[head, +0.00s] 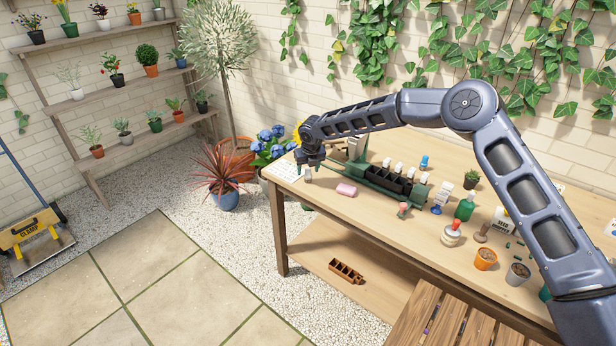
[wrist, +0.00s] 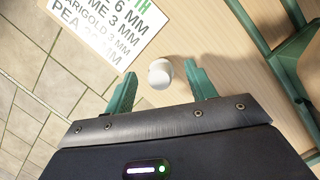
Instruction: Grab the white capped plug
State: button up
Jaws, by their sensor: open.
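A small white capped plug (wrist: 160,73) stands on the wooden table top, seen from above in the wrist view. My gripper (wrist: 160,82) is above it with its two green fingers apart, one on each side of the plug. Clear gaps show between the plug and both fingers. In the head view my gripper (head: 308,167) hangs over the table's left end, pointing down, and the plug there is too small to make out surely.
A printed depth card (wrist: 98,28) lies beside the plug, also seen in the head view (head: 284,172). A pink block (head: 346,189) and a green rack with dark cells (head: 398,185) are to the right. Pots and bottles crowd the table's right half.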

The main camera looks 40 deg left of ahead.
jog(key=x, duration=0.3)
jog(key=c, duration=1)
jog(key=shift+r, duration=0.1)
jog(key=shift+c, duration=0.2)
